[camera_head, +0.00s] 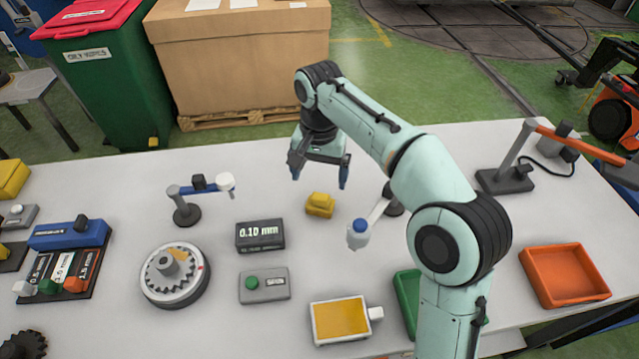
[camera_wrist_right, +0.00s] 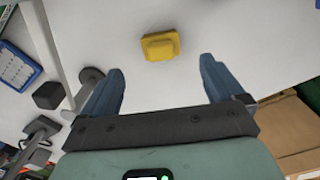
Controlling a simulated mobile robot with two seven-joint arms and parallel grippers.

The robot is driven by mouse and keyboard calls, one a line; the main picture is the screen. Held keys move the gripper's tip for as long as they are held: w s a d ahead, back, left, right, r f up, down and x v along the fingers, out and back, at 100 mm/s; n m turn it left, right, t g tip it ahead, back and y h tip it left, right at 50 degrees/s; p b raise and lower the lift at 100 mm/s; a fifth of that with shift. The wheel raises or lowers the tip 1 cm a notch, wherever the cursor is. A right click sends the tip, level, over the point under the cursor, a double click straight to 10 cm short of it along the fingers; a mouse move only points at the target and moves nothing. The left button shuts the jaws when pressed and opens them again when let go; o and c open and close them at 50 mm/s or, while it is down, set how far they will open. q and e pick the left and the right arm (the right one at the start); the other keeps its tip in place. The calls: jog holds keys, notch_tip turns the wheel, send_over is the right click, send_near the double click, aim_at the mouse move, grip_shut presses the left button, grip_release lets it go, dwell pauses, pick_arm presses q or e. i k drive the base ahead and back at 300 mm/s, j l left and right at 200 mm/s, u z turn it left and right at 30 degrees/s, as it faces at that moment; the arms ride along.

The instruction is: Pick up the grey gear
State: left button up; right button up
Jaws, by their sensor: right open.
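A grey toothed gear (camera_head: 158,272) sits on a round light-grey turntable (camera_head: 178,299) at the left of the white table, around a short central post. A darker gear (camera_head: 22,346) shows partly at the bottom left corner. My right gripper (camera_head: 320,178) is open and empty above the far middle of the table, well to the right of and beyond the turntable. In the right wrist view its two blue fingers (camera_wrist_right: 161,68) are apart with nothing between them. The grey gear cannot be made out in that view. My left gripper is out of view.
A yellow block (camera_head: 320,204) lies near my right gripper; it also shows in the wrist view (camera_wrist_right: 160,46). A 0.10 mm display (camera_head: 260,236), a green-button box (camera_head: 264,285) and a lamp-like stand (camera_head: 187,212) surround the turntable. An orange tray (camera_head: 566,275) is at right.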

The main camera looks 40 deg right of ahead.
aim_at(169, 270)
jog(key=k+j, duration=0.2)
jog(key=j, duration=0.15)
jog(key=k+j, duration=0.15)
jog(key=j, duration=0.2)
jog(key=k+j, duration=0.2)
jog(key=j, duration=0.15)
jog(key=k+j, duration=0.2)
jog(key=j, duration=0.15)
jog(key=k+j, duration=0.2)
jog(key=j, duration=0.2)
